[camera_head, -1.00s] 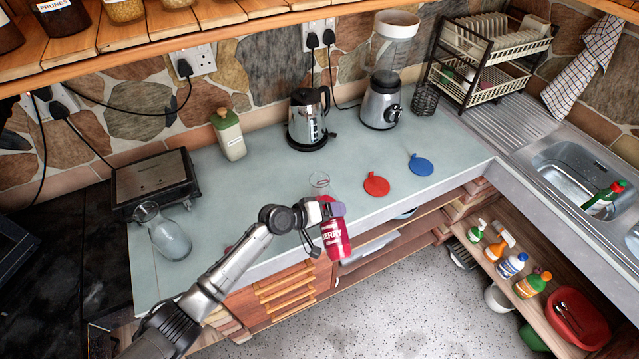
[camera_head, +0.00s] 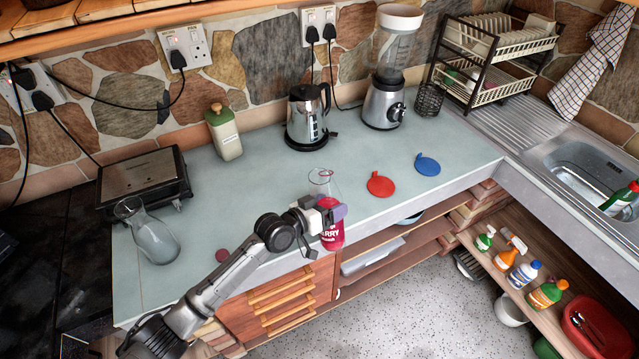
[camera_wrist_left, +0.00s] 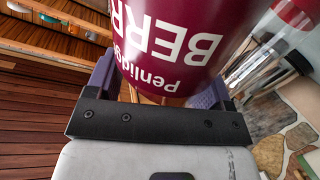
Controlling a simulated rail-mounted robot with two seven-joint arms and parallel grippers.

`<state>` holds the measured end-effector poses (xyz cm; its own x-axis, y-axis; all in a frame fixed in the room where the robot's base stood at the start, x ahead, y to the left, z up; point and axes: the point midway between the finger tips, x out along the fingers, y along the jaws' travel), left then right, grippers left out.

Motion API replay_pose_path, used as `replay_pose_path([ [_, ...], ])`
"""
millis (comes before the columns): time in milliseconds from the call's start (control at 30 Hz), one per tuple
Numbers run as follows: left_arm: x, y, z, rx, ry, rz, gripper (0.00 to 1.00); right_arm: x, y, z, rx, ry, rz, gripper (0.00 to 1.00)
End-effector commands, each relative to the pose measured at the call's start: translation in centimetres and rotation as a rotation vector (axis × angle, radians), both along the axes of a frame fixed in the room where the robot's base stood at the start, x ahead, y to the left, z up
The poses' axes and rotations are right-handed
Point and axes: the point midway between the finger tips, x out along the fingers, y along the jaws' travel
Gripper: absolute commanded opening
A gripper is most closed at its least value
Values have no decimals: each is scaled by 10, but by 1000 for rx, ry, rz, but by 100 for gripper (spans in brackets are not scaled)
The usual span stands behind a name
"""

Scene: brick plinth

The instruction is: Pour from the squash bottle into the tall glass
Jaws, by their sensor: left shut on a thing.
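The squash bottle (camera_head: 331,236), dark red with white lettering, is in my left gripper (camera_head: 328,213) near the counter's front edge. It stands close to upright in the head view. The left wrist view shows its label (camera_wrist_left: 175,45) upside down between the purple fingers, which are shut on it. A clear glass vessel (camera_head: 322,182), apparently the tall glass, shows just behind the bottle's upper part. Its lower part is hidden, and I cannot tell whether the red seen there is inside it. My right gripper is not in view.
A small dark red disc (camera_head: 222,255) lies near the front edge. A glass carafe (camera_head: 150,236) stands at left. A kettle (camera_head: 306,118) and blender (camera_head: 385,103) stand behind. The mid-left counter is clear.

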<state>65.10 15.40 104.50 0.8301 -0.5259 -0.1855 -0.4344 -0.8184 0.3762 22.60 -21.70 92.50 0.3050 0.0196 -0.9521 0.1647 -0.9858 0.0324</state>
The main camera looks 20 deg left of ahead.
Motion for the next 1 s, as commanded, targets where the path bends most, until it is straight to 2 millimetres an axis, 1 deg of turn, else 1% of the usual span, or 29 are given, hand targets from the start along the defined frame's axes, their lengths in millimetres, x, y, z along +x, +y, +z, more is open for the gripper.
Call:
replay_pose_path([
  [33,0,0,-2,40,-68,0,29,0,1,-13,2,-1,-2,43],
  [100,0,0,-1,83,-132,1,29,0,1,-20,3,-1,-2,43],
  [233,0,0,1,147,-227,2,29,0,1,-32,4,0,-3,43],
  [400,0,0,1,195,-299,0,29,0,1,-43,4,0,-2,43],
  [600,1,1,2,227,-349,2,29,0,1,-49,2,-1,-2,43],
  [1000,1,1,3,239,-367,2,29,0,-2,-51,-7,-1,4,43],
])
